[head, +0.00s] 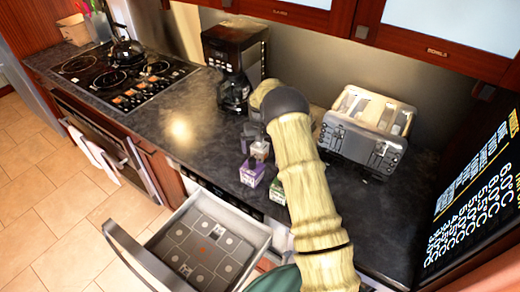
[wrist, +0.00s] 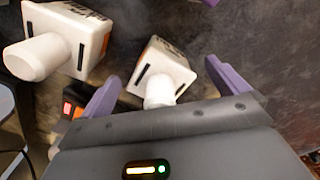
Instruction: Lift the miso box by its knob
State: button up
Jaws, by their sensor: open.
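Two white boxes with round white knobs show in the wrist view: a larger one with an orange edge (wrist: 62,35) at upper left, and a smaller one (wrist: 170,66) in the middle. Their labels are too small to read, so I cannot tell which is the miso box. My gripper (wrist: 162,72) is open, its purple fingers apart on either side of the smaller box's knob (wrist: 158,94) in the picture. I cannot tell whether they touch it. In the head view, small boxes, one purple (head: 252,174) and one green (head: 277,188), stand by my arm, which hides part of the counter.
An open drawer (head: 258,231) juts out below the counter (head: 195,130). A toaster (head: 365,130) stands right of my arm and a coffee maker (head: 233,60) behind at left. A stove (head: 120,75) with a kettle is at far left. A dark screen (head: 478,190) stands at right.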

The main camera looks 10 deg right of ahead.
jog(key=c, duration=1.1)
jog(key=shift+r, duration=0.1)
notch_tip(320, 180, up, 10)
jog(key=b, duration=0.3)
